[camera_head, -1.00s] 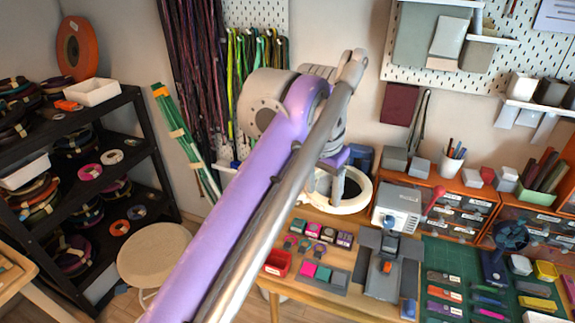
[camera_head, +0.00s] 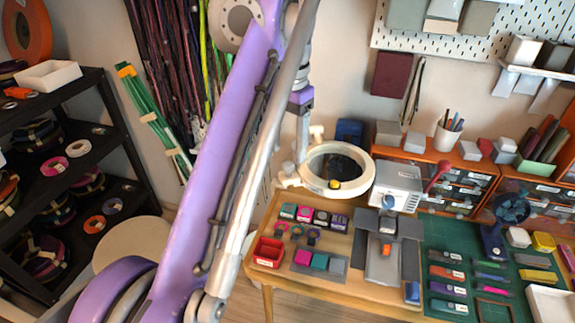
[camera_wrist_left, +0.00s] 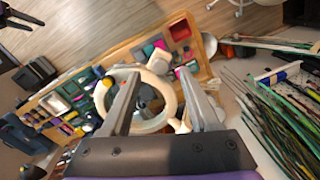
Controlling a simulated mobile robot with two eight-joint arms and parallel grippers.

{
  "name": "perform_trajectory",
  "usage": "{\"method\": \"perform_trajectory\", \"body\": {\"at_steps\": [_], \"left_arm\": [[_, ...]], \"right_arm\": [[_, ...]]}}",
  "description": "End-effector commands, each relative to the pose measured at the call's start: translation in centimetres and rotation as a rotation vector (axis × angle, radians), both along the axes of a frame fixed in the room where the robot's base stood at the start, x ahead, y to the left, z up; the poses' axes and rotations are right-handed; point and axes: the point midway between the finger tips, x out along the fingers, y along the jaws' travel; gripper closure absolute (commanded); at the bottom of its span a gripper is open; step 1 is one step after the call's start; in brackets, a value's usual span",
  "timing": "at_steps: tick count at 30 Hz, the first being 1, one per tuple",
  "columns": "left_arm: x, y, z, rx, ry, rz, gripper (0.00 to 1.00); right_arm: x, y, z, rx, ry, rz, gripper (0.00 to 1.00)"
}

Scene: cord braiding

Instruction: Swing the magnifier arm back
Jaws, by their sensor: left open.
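The magnifier is a white ring with a dark lens (camera_head: 337,168), standing at the back left of the wooden workbench. Its pale arm and joint show at the ring's left side. My left gripper (camera_head: 301,148) points down beside the ring's left edge, close to this joint. In the left wrist view, my left gripper (camera_wrist_left: 157,74) has its two fingers spread apart. The white ring (camera_wrist_left: 172,98) shows beyond and partly between them, with the left finger covering part of it. I cannot tell whether a finger touches it.
The workbench (camera_head: 283,284) carries a red bin (camera_head: 268,251), small colored blocks, a grey device (camera_head: 397,184) and a green mat (camera_head: 440,233). Orange drawers stand at the back right. Hanging cords are behind my left arm. A black shelf (camera_head: 108,97) stands at the left.

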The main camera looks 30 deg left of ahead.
Motion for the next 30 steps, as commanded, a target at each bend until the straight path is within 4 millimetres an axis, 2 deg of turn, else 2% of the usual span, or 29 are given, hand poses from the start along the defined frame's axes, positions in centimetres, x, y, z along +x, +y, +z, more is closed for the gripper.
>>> {"method": "perform_trajectory", "body": {"at_steps": [1, 6, 18, 28, 30], "left_arm": [[-0.1, 0.0, -1.1, 0.0, 0.001, 0.0, 0.38], [0.0, 0.0, -3.0, 0.0, 0.0, 0.0, 0.38], [0.0, 0.0, -3.6, 0.0, -0.001, 0.0, 0.38], [0.0, 0.0, -3.6, 0.0, -0.001, 0.0, 0.98], [0.0, 0.0, -3.6, 0.0, -0.001, 0.0, 1.0]], "right_arm": [[-0.1, 0.0, -0.6, 0.0, 0.003, 0.0, 0.38], [-0.3, 0.0, -1.1, 0.0, 0.005, 0.0, 0.38], [-0.3, 0.0, -1.2, 0.0, 0.006, 0.0, 0.38], [-0.3, 0.0, -1.2, 0.0, 0.006, 0.0, 0.38], [-0.3, 0.0, -1.2, 0.0, 0.006, 0.0, 0.38]]}}
